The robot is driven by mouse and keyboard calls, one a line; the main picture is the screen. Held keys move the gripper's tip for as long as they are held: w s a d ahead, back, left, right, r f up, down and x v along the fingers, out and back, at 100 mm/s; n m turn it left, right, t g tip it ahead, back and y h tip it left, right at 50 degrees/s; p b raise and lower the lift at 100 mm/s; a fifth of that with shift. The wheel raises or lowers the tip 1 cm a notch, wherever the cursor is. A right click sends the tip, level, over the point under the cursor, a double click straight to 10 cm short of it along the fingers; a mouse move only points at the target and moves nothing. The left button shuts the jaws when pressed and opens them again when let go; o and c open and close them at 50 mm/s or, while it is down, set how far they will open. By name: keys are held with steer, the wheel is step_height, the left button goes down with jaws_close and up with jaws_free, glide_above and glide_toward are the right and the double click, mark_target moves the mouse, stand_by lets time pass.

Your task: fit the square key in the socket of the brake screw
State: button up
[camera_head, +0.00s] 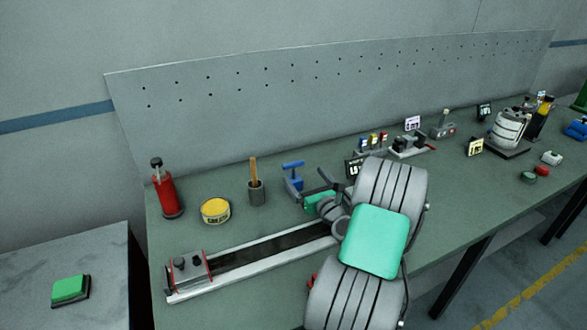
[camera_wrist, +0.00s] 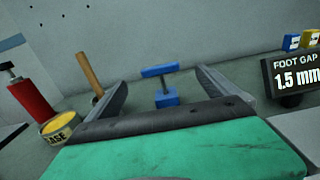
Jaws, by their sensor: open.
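A blue T-handled tool (camera_head: 293,166), which looks like the square key, stands upright on the bench in a blue block. In the wrist view the key (camera_wrist: 160,71) appears between my fingers, over its blue block (camera_wrist: 165,97), with gaps on both sides. My gripper (camera_head: 306,178) is open and empty, pointing at the key from the near side. The key's square end is hidden in the block. A long rail (camera_head: 250,257) with a red-edged end block (camera_head: 188,268) lies in front. I cannot make out the brake screw's socket; my arm covers the rail's right end.
A red bottle (camera_head: 167,190), a yellow-topped tin (camera_head: 215,210) and a brush in a pot (camera_head: 256,190) stand left of the key. A "FOOT GAP 1.5 mm" sign (camera_wrist: 296,76) stands to the right. A perforated panel (camera_head: 330,90) rises behind the bench.

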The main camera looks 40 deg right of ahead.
mark_target(295, 167)
steer(key=shift+w+f, duration=0.2)
steer(key=shift+f, duration=0.35)
steer(key=p+x, duration=0.2)
steer(key=x, duration=0.4)
steer(key=shift+w+r, duration=0.1)
steer(key=shift+w, duration=0.25)
steer(key=shift+w+d, duration=0.15)
steer(key=shift+w, duration=0.1)
steer(key=shift+c, duration=0.6)
steer(key=c, duration=1.4)
